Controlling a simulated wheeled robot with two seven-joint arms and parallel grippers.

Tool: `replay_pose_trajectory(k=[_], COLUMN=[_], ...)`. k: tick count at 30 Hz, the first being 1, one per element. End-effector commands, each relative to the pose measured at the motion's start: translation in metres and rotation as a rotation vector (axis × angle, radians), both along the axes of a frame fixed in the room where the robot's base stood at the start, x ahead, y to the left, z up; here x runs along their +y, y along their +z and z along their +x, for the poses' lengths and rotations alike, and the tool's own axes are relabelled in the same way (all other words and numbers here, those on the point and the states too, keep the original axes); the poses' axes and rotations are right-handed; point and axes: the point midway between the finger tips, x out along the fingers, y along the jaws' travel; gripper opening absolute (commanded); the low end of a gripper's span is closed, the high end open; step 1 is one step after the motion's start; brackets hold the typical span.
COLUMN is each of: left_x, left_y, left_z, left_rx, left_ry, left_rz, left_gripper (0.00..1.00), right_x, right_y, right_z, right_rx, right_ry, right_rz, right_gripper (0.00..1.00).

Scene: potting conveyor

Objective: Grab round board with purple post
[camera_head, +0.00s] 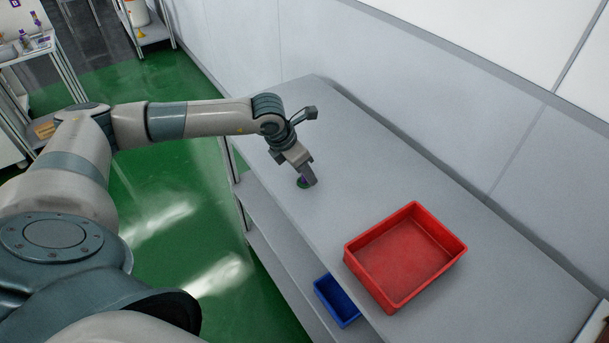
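My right gripper is not in view.
An empty red tray (359,276) stands on the grey table (335,125) to the right. A blue bin (338,302) sits on the lower shelf. A wall runs behind the table. The table between gripper and tray is clear.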

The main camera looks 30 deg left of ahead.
Motion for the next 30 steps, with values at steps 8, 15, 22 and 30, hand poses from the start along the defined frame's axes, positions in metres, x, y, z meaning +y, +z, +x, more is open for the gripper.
replay_pose_trajectory(k=[8, 15, 22, 30], left_x=[0.0001, 0.0002, 0.0002, 0.0003], left_y=[-0.0003, -0.0001, 0.0001, 0.0029], left_z=[-0.0001, -0.0001, 0.0000, 0.0003], left_rx=[0.000, 0.000, 0.000, 0.000], left_ry=[0.000, 0.000, 0.000, 0.000], left_rz=[0.000, 0.000, 0.001, 0.001], left_gripper=[0.34, 0.07, 0.00, 0.00], right_x=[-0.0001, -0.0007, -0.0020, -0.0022], right_y=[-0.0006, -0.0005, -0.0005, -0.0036], right_z=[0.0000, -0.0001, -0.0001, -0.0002], right_rx=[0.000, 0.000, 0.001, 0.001], right_ry=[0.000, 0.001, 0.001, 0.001], right_rz=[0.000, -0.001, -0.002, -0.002], right_gripper=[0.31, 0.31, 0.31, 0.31])
